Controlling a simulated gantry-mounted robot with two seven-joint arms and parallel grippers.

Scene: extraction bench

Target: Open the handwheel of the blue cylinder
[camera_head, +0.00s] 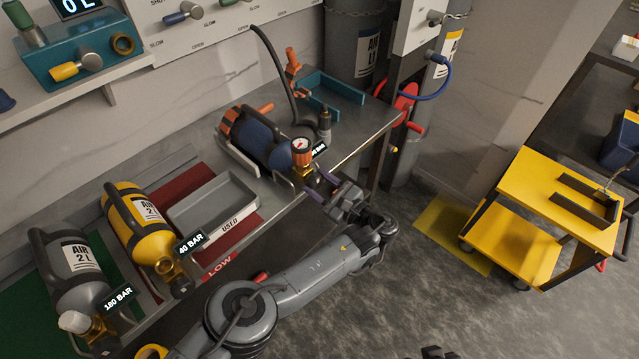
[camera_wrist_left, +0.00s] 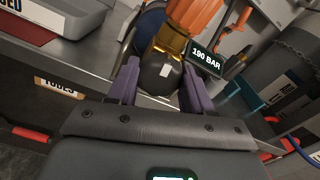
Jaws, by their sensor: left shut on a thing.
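The blue cylinder (camera_head: 258,142) lies in a cradle on the metal bench, its valve end toward the front right. It has a brass valve (camera_wrist_left: 170,42), an orange-ringed gauge (camera_head: 302,145) and a "190 BAR" tag (camera_wrist_left: 207,60). Its dark, rounded handwheel (camera_wrist_left: 161,73) with a white mark shows in the left wrist view. My left gripper (camera_wrist_left: 160,82) is shut on the handwheel, one purple finger on each side. In the head view the left gripper (camera_head: 322,188) is at the valve end, and my wrist partly hides the handwheel. My right gripper is not clearly seen.
A yellow cylinder (camera_head: 137,222) tagged 40 BAR and a grey cylinder (camera_head: 75,272) tagged 180 BAR lie to the left. A grey "USED" tray (camera_head: 212,207) sits between. A hose (camera_head: 276,62) stands behind the blue cylinder. A yellow cart (camera_head: 556,200) stands right.

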